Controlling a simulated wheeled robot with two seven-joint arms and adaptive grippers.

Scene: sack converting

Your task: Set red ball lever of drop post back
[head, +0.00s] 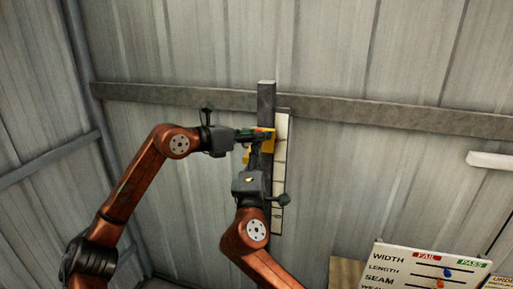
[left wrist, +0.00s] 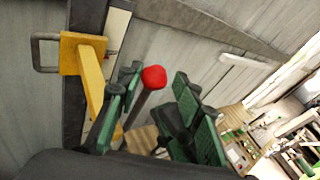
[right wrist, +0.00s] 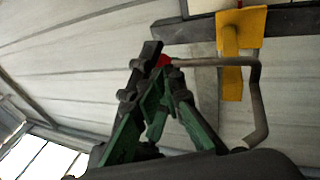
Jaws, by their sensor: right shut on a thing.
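The drop post (head: 266,100) stands upright against the wall with a yellow bracket (left wrist: 88,60) on it. A red ball (left wrist: 154,77) tops a short dark lever. My left gripper (left wrist: 158,105) is open, its fingers to either side of the lever; I see no contact.
A pale scale strip (head: 281,165) runs beside the post. A horizontal beam (head: 390,114) crosses the corrugated wall behind. A white board with WIDTH and LENGTH labels (head: 420,268) stands at the lower right.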

